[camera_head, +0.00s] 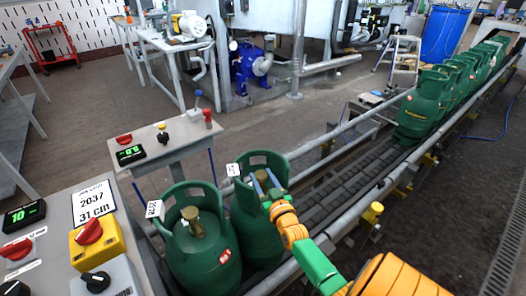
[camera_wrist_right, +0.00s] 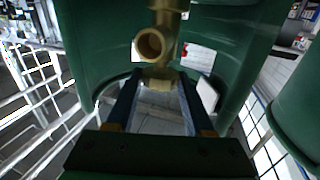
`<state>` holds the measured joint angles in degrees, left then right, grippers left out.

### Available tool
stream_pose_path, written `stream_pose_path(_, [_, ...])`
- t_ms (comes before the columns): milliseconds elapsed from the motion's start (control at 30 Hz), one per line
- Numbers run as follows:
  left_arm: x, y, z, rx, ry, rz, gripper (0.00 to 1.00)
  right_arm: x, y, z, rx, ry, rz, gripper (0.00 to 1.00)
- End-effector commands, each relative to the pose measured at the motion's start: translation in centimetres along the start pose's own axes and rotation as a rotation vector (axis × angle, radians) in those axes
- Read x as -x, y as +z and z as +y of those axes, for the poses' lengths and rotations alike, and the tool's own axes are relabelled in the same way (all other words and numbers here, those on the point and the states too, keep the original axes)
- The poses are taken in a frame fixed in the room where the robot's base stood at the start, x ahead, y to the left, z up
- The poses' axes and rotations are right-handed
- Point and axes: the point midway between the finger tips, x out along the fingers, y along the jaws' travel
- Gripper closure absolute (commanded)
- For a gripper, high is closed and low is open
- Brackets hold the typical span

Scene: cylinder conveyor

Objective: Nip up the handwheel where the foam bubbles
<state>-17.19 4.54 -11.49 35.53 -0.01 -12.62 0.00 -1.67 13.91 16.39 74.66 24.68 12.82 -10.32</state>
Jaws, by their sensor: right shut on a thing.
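Two green gas cylinders stand at the near end of the conveyor: the left cylinder (camera_head: 200,258) and the right cylinder (camera_head: 247,222). Each has a collar with openings and a white tag. A brass valve (camera_head: 192,222) shows inside the left collar. My right gripper (camera_head: 263,182) reaches into the right cylinder's collar. In the right wrist view, its blue fingers (camera_wrist_right: 158,88) close on the brass handwheel part of the valve (camera_wrist_right: 160,76), below a round outlet (camera_wrist_right: 151,44). The handwheel is partly hidden, and I cannot make out foam clearly. My left gripper is not in view.
Several more green cylinders (camera_head: 423,108) stand farther up the conveyor (camera_head: 345,180). A control desk (camera_head: 75,255) with a red knob and displays is at the left. A small panel (camera_head: 165,143) with buttons stands behind the cylinders. The belt between the cylinder groups is clear.

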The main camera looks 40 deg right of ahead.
Motion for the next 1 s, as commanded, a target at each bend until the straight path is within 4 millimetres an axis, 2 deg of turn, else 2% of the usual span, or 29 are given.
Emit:
stream_pose_path(300, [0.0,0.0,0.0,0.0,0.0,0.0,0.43,0.0,0.0,-0.1,-0.001,0.006,0.003,1.0])
stream_pose_path(333, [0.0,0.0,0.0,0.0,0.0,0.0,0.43,0.0,0.0,-0.1,-0.001,0.006,0.003,0.42])
stream_pose_path(367, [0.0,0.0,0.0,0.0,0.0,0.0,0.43,0.0,0.0,-0.1,-0.001,0.006,0.003,0.34])
stream_pose_path(667, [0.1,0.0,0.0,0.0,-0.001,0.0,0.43,0.2,0.0,-0.1,-0.001,0.005,0.001,0.34])
stream_pose_path(1000, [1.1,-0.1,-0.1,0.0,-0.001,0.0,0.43,6.4,0.1,-0.1,-0.001,0.005,0.0,0.34])
